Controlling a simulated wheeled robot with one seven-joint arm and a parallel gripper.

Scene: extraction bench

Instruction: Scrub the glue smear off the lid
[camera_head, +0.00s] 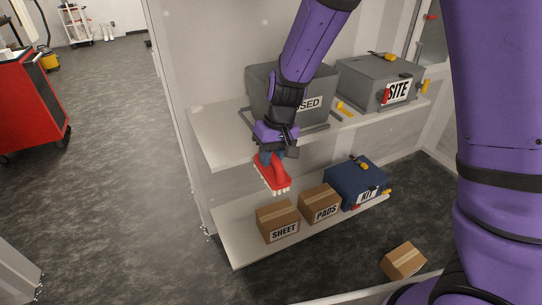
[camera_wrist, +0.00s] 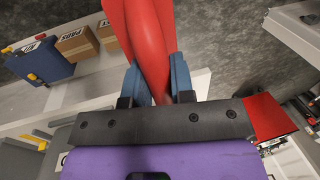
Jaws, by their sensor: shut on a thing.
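My gripper (camera_head: 268,157) is shut on a red scrub brush (camera_head: 270,176) with pale bristles, held in front of the shelf edges. In the wrist view the brush's red handle (camera_wrist: 146,45) sits between the blue fingertips of my gripper (camera_wrist: 160,80). The brush is in the air, above and left of the box marked SHEET. Candidate lids are on the grey case marked SITE (camera_head: 382,70) and the blue case marked KIT (camera_head: 355,178), both closed. A grey bin with a label ending in SED (camera_head: 262,85) is partly behind my arm. I cannot make out a glue smear.
The upper shelf (camera_head: 212,125) and lower shelf (camera_head: 235,235) are close to my arm. Cardboard boxes marked SHEET (camera_head: 277,220) and PADS (camera_head: 320,203) stand below; another box (camera_head: 403,261) lies at lower right. A red cabinet (camera_head: 30,100) stands left, with open floor between.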

